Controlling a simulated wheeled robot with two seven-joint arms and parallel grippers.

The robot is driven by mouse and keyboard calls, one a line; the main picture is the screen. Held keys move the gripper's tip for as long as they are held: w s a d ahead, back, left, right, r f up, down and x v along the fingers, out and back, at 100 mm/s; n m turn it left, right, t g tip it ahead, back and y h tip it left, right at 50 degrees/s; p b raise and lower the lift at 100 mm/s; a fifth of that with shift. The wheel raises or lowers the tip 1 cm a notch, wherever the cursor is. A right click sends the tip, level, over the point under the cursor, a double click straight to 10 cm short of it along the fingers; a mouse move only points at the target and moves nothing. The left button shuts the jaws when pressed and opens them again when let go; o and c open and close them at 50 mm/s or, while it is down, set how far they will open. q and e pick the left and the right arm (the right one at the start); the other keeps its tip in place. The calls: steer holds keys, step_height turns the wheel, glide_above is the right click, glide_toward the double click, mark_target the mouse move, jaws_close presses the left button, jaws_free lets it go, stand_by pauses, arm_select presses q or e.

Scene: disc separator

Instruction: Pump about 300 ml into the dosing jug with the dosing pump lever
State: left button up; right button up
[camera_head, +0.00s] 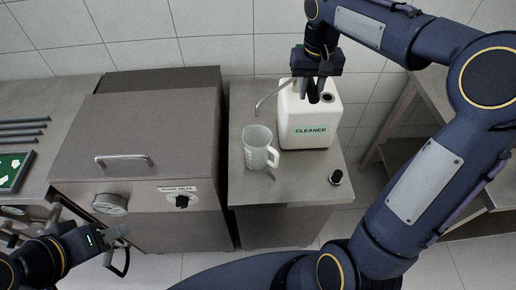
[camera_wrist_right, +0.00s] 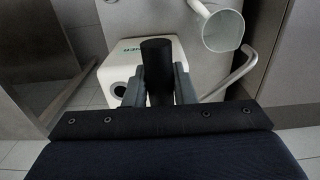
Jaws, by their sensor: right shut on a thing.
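The white cleaner canister (camera_head: 308,121) stands on the right steel counter. Its thin pump spout (camera_head: 268,99) reaches left, with its end above and near the dosing jug. The dosing jug (camera_head: 257,149) is translucent white with a handle on its right and stands upright left of the canister; its liquid level cannot be made out. My right gripper (camera_head: 314,97) is over the canister, shut on the black pump lever (camera_wrist_right: 157,65), which stands between its fingers in the wrist view. The jug (camera_wrist_right: 222,31) also shows there. My left gripper (camera_head: 121,246) hangs low at the left, away from these; its opening is unclear.
A steel machine with a handled lid (camera_head: 135,125), gauge and knob stands left of the counter. A small black knob-like thing (camera_head: 336,177) sits at the counter's front right. The counter in front of the jug is clear. A shelf (camera_head: 405,125) stands at the right.

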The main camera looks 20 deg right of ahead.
jaws_close()
steer(key=r+p, duration=0.1)
steer(key=p, duration=0.2)
steer(key=r+g+p, duration=0.1)
steer(key=r+p, duration=0.1)
steer(key=r+g+p, duration=0.1)
steer(key=p, duration=0.2)
steer(key=shift+w+r+y+p, duration=0.2)
steer(key=shift+w+y+p, duration=0.05)
steer(key=shift+y+p, duration=0.1)
steer(key=shift+w+d+f+g+b, duration=0.15)
steer(key=shift+g+b, duration=0.25)
steer(key=shift+b, duration=0.2)
steer(key=shift+r, duration=0.5)
steer(key=shift+g, duration=0.3)
